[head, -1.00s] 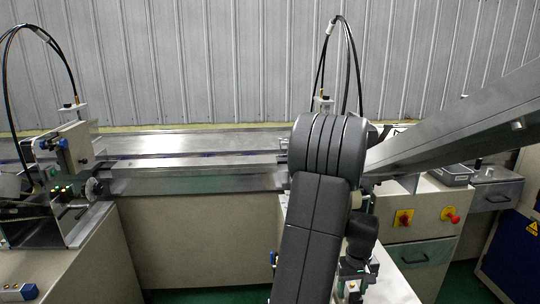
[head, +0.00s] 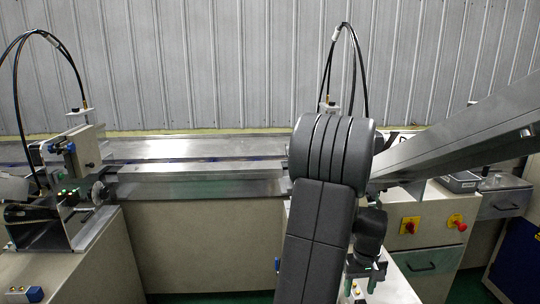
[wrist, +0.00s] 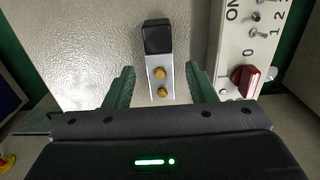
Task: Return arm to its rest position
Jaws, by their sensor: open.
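My gripper (wrist: 160,88) is open and empty in the wrist view, its two green fingers spread wide. Between and beyond the fingers is a small metal box with two yellow buttons and a black top (wrist: 160,60) on a pale machine surface; I cannot tell how far the fingers are from it. In the head view my dark arm fills the lower middle, and the green fingers (head: 364,276) show low at its right, partly hidden by the arm.
A long metal rail (head: 200,172) runs across the machine. A wrapper unit with a handwheel (head: 75,165) stands at left. A sloping metal chute (head: 460,135) is at right. A panel with a red knob (wrist: 245,78) lies right of the fingers.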

